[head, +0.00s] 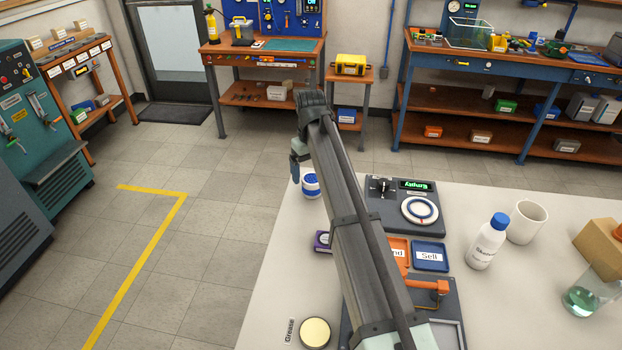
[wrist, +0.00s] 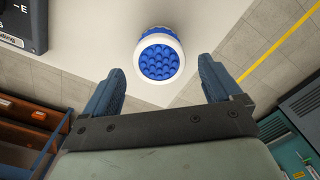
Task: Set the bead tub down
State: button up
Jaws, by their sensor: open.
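The bead tub (wrist: 158,58) is a white round tub full of blue beads. In the wrist view it stands on the white table top, just beyond my open fingertips and apart from them. In the head view the tub (head: 311,186) is near the table's far left edge, partly hidden by my arm. My gripper (wrist: 163,82) is open with nothing between its two blue fingers. In the head view my gripper (head: 296,170) is beside the tub on its left, its fingers mostly hidden.
A testbench box with dial and green display (head: 402,205) stands right of the tub. The table's left edge is close to the tub.

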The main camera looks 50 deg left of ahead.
aim_at(311, 177)
notch_tip(311, 177, up, 8)
dwell(0.4)
